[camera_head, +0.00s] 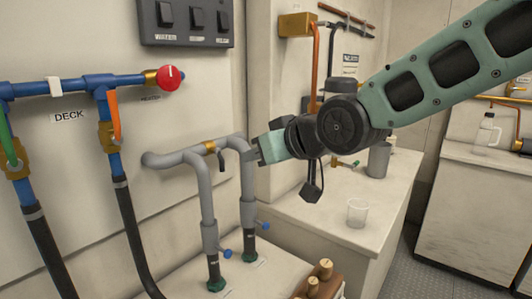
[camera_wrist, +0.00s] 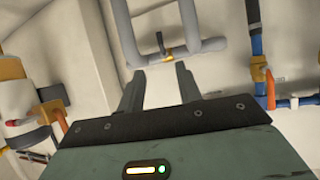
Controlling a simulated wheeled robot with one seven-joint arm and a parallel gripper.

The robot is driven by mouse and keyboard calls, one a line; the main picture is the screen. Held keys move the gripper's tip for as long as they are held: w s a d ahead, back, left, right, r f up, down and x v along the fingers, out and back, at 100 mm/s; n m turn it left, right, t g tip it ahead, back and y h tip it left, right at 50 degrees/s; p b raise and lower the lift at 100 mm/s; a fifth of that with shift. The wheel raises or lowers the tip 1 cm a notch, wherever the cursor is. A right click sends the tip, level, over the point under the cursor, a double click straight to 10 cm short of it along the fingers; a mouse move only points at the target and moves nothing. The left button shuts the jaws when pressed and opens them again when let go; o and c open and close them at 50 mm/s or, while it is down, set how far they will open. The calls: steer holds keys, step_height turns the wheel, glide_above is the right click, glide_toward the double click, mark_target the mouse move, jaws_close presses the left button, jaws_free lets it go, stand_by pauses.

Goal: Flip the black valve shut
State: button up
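The black valve handle (camera_head: 221,166) hangs down from a brass valve body (camera_head: 210,147) on the grey pipe (camera_head: 180,157), crosswise to that pipe stretch. In the wrist view the handle (camera_wrist: 160,41) shows as a small dark lever at its brass body (camera_wrist: 167,54), beyond the fingertips. My gripper (camera_head: 256,150) is right of the valve in the head view, close to the right grey down-pipe. In the wrist view my gripper (camera_wrist: 160,70) has its two fingers apart with nothing between them. The fingers appear short of the handle; the exact distance is unclear.
Left are blue pipes (camera_head: 75,86) with a red knob (camera_head: 169,78), an orange lever (camera_head: 115,118) and a green lever (camera_head: 7,140). Blue-handled taps (camera_head: 227,253) sit low on the grey pipes. A clear cup (camera_head: 357,212) and grey canister (camera_head: 378,160) stand on the right counter.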

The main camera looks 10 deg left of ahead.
steer(key=shift+v, duration=0.75)
steer(key=s+d+f+g+h, duration=0.2)
steer(key=s+d+f+h, duration=0.1)
steer(key=s+d+f, duration=0.2)
steer(key=s+d+f+m+g+h+p, duration=0.1)
steer(key=s+d+f+g+h, duration=0.2)
steer(key=s+d, duration=0.6)
steer(key=s+d+f+m+g+h, duration=0.1)
steer(key=s+d+f+g+h, duration=0.2)
steer(key=s+d+f, duration=0.4)
steer(key=s, duration=0.5)
steer(key=shift+s+d, duration=0.2)
steer(key=shift+d, duration=0.05)
